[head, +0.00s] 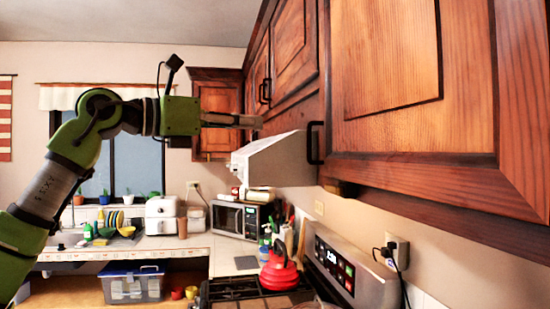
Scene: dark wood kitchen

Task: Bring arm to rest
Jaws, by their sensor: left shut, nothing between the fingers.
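My left arm, green and grey, comes in from the left and is raised in front of the window. Its gripper (238,120) points right, with its fingers shut and nothing between them. In the picture the fingertips overlap the wooden upper cabinets above the range hood (278,160). I cannot tell whether they touch the cabinet. My right gripper is not in view.
A large wooden cabinet door (400,75) with a black handle (314,143) fills the upper right. Open space lies left of the cabinets.

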